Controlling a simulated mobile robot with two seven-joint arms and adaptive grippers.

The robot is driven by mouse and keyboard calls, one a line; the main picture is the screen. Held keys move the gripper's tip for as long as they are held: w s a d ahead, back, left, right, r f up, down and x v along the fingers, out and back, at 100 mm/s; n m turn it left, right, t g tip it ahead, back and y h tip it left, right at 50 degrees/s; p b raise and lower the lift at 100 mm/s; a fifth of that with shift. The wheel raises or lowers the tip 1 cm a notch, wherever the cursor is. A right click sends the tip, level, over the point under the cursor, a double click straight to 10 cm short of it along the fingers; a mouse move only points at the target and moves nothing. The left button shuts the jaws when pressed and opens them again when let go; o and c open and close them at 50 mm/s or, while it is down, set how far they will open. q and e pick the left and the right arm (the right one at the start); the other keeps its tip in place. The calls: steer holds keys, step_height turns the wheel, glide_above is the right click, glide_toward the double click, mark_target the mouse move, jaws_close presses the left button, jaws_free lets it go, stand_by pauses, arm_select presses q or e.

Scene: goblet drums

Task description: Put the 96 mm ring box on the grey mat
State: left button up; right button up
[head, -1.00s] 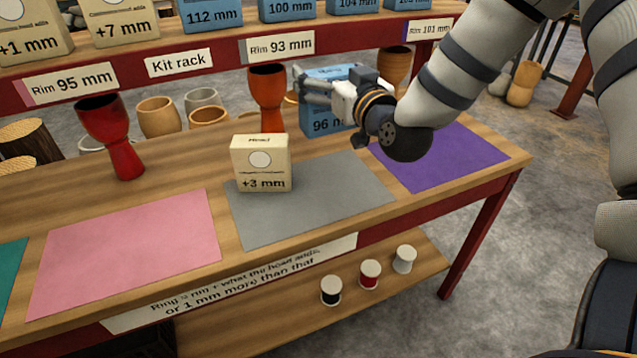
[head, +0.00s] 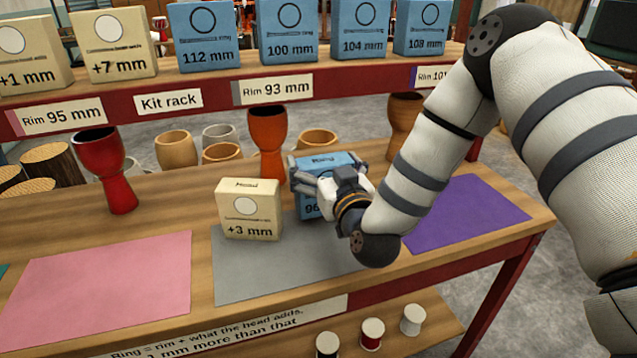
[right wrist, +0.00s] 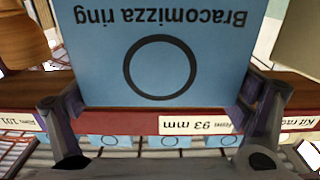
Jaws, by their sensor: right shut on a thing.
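The blue 96 mm ring box (head: 311,205) is upright in my right gripper (head: 328,180), which is shut on it from the front. The gripper covers most of its face and part of its label. The box is at the back edge of the grey mat (head: 280,275), right of the cream +3 mm head box (head: 250,210). I cannot tell whether its base touches the mat. In the right wrist view the ring box (right wrist: 160,50) sits between the two fingers, its print upside down. My left gripper is out of view.
The +3 mm box stands on the mat's back left part. A pink mat (head: 100,275) lies left, a purple mat (head: 470,212) right. The grey mat's front is clear.

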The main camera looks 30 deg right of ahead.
step_height(320, 180, down, 3)
steer(key=shift+r, duration=0.35)
steer(key=shift+f, duration=0.15)
steer(key=o, duration=1.4)
steer(key=shift+f, duration=0.1)
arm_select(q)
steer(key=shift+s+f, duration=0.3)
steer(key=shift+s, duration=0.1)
